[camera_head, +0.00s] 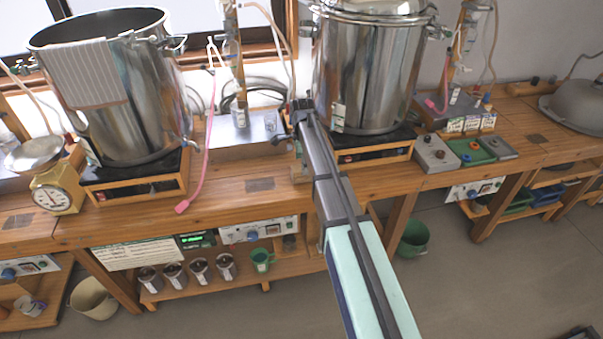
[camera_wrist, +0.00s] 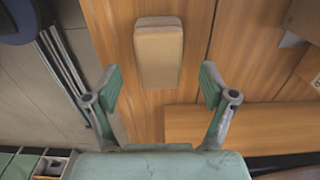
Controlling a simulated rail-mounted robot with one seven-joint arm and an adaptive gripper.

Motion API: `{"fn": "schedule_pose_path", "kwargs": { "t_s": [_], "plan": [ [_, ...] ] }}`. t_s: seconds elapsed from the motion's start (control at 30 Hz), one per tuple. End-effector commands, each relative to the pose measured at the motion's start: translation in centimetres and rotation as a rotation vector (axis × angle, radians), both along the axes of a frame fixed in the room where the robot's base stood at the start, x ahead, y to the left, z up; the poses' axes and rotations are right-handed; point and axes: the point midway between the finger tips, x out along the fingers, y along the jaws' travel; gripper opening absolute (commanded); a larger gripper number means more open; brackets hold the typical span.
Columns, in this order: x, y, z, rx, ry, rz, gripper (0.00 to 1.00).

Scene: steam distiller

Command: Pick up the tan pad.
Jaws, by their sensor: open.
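The tan pad (camera_wrist: 158,55) is a small block with a lighter end face, seen on the wooden bench top in the wrist view. It is at the upper middle, beyond and between the fingertips of my gripper (camera_wrist: 160,82). The gripper is open and empty, its green-grey fingers on either side and apart from the pad. In the head view my arm reaches up to the bench by the right steel pot. I cannot make out the pad there.
In the head view, a left steel pot (camera_head: 128,95) and a right steel pot (camera_head: 368,75) stand on burners. A pink-tipped hose (camera_head: 208,150) hangs between them. In the wrist view, a raised wooden piece (camera_wrist: 240,122) lies right of the gripper, and grey floor shows at left.

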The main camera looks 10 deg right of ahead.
Motion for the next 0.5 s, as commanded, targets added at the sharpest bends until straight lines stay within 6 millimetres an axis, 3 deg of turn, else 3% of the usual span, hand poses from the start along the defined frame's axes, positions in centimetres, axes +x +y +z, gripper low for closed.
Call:
{"fn": "schedule_pose_path", "kwargs": {
  "t_s": [0.17, 0.5],
  "plan": [
    [-0.1, 0.1, -1.0, 0.0, 0.003, 0.0, 0.83],
    [-0.1, 0.2, -4.8, 0.0, 0.002, 0.0, 0.83]
  ]
}}
